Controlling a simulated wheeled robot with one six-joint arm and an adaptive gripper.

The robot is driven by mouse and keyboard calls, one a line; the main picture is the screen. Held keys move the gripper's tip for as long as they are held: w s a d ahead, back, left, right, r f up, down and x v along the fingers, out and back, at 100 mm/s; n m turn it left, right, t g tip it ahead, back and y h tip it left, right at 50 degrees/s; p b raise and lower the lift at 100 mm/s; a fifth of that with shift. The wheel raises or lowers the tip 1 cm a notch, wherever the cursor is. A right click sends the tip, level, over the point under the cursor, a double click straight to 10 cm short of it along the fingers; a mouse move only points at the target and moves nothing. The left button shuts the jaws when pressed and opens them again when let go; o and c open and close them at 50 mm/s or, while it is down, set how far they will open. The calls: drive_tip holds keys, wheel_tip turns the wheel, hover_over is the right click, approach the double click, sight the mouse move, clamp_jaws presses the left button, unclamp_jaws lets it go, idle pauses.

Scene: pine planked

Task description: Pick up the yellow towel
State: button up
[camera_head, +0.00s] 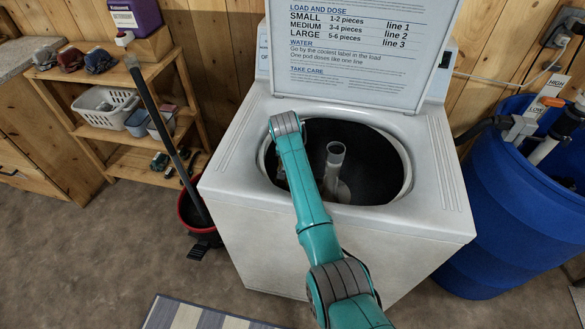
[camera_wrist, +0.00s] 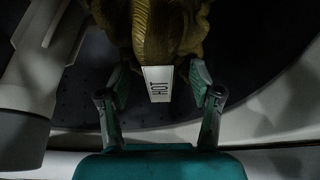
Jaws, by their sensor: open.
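The yellow towel (camera_wrist: 178,30) shows at the top middle of the wrist view, dark and bunched inside the washer drum. A white tag reading HOT (camera_wrist: 158,84) hangs from it towards my gripper. My gripper (camera_wrist: 158,80) is open, with one finger on each side of the tag, just below the towel's bulk. I cannot tell whether the fingers touch the cloth. In the head view my arm reaches into the open washer (camera_head: 240,170); the towel and my fingers are hidden there.
The pale agitator post (camera_head: 335,160) stands in the drum; a pale post also shows at the left of the wrist view (camera_wrist: 30,110). The drum's rim surrounds my arm. A blue barrel (camera_head: 520,220) stands right, a shelf (camera_head: 130,130) and red bucket (camera_head: 190,212) left.

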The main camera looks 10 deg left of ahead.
drive_tip(key=shift+w+f, duration=0.15)
drive_tip(key=shift+f, duration=0.1)
drive_tip(key=shift+c, duration=0.2)
clamp_jaws()
